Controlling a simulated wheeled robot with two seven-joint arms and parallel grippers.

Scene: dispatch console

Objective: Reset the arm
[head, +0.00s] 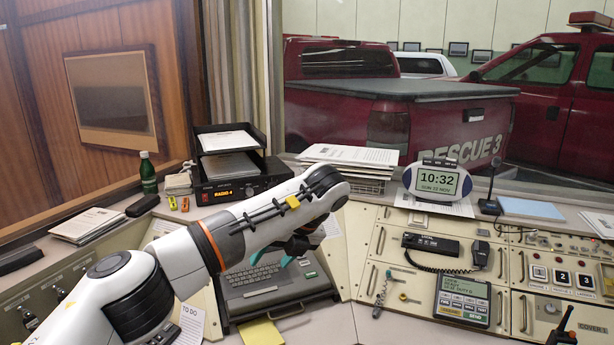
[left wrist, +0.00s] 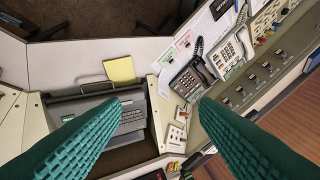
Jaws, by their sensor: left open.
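My left arm (head: 240,235) reaches in from the left across the console. My left gripper (head: 285,252), with teal fingers, hangs above the grey keyboard unit (head: 262,300). In the left wrist view the two teal fingers of this gripper (left wrist: 167,103) stand wide apart with nothing between them. The keyboard unit (left wrist: 95,112) lies below, partly hidden by one finger. The arm hides part of the desk behind it. My right gripper is in neither view.
A radio (head: 232,190) with paper trays stands behind the arm, beside a green bottle (head: 148,172). A paper stack (head: 345,160) and a clock (head: 437,181) stand along the back ledge. A handset (head: 430,243) and a message terminal (head: 462,301) sit on the right panel. A yellow pad (head: 260,333) lies in front.

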